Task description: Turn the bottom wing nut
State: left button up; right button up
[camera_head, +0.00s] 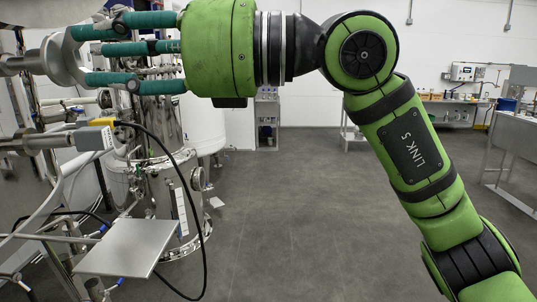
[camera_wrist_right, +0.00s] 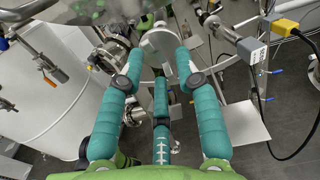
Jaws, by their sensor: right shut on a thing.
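My right gripper (camera_head: 80,55) reaches in from the right in the head view, with its teal fingers pointing left. Its fingers are closed around a shiny metal piece (camera_head: 62,62), which looks like the bottom wing nut. In the right wrist view the right gripper (camera_wrist_right: 160,52) has two fingers on either side of this metal piece (camera_wrist_right: 158,42) and a third finger below. The fingertips partly hide the piece, so its exact turn is hard to tell. My left gripper is not in view.
A metal tank (camera_head: 165,190) stands below the gripper. A yellow connector with a black cable (camera_head: 185,175) hangs near a flat grey plate (camera_head: 125,247). A large white tank (camera_wrist_right: 45,90) fills the left of the right wrist view. The floor (camera_head: 290,210) at the middle is clear.

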jog(key=shift+s+a, duration=0.1)
jog(key=shift+a, duration=0.1)
grip_shut()
jog(key=shift+n, duration=1.3)
jog(key=shift+n, duration=1.1)
jog(key=shift+n+b, duration=0.3)
jog(key=shift+n, duration=0.8)
